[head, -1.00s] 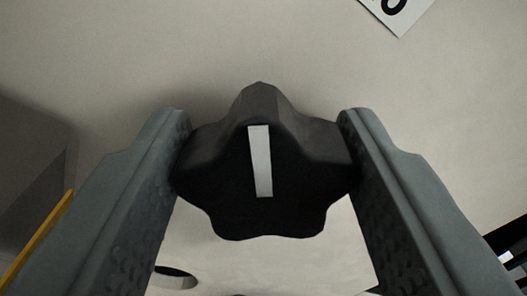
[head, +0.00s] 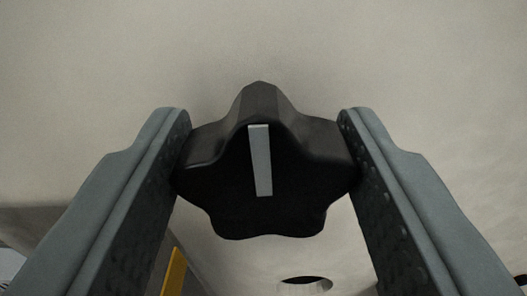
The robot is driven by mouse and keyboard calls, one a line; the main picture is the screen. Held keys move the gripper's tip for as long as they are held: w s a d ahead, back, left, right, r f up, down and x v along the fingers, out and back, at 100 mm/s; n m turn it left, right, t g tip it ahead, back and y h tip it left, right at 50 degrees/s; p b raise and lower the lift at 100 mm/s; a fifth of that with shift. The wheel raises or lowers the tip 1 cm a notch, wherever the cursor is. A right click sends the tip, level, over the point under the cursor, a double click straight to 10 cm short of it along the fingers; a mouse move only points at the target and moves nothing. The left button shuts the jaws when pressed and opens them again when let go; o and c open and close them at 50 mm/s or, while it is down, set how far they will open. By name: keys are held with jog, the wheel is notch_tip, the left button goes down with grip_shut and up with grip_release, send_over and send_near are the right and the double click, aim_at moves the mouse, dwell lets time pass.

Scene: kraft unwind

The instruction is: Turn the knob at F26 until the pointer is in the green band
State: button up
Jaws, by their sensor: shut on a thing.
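A black star-shaped knob (head: 230,185) with a pale line mark fills the middle of the head view, in front of a beige panel (head: 400,60). My gripper (head: 265,160) is shut on the knob, one finger on its left side and one on its right. The mark runs nearly straight up and down in the picture, between the fingers. No gauge, pointer, green band or F26 label shows in this view.
A yellow bar (head: 174,272) stands at the lower left, below the knob. A dark round hole (head: 306,281) in the panel shows at the lower right. The panel above the knob is bare.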

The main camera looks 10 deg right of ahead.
jog(key=shift+m, duration=0.6)
jog(key=o, duration=1)
jog(key=shift+c, duration=0.2)
jog(key=v, duration=1.7)
jog(key=shift+s, duration=0.25)
